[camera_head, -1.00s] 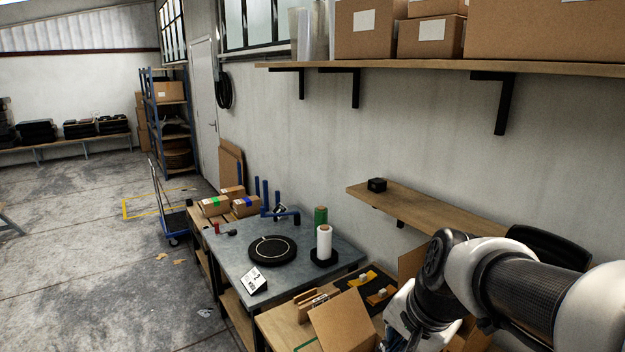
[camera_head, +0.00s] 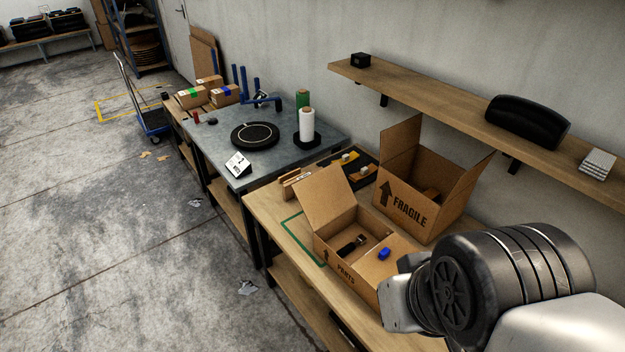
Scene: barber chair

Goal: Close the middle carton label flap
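Three small brown cartons sit at the far left end of the benches. One has a green label (camera_head: 191,98), one has a blue label (camera_head: 227,95), and one behind has an orange label (camera_head: 210,81). They are too small to tell whether any label flap stands open. I cannot tell which is the middle one. My gripper (camera_head: 398,303) shows only as a grey metal part below the dark wrist at lower right. Its fingertips are hidden. It is far from the small cartons, beside the open PARTS carton (camera_head: 345,277).
An open FRAGILE carton (camera_head: 405,207) stands behind the PARTS carton, flaps raised. The grey bench (camera_head: 205,135) holds a black turntable (camera_head: 255,136), a white roll (camera_head: 306,124) and a small sign (camera_head: 238,164). A wall shelf (camera_head: 440,92) overhangs the right. Floor at left is mostly clear.

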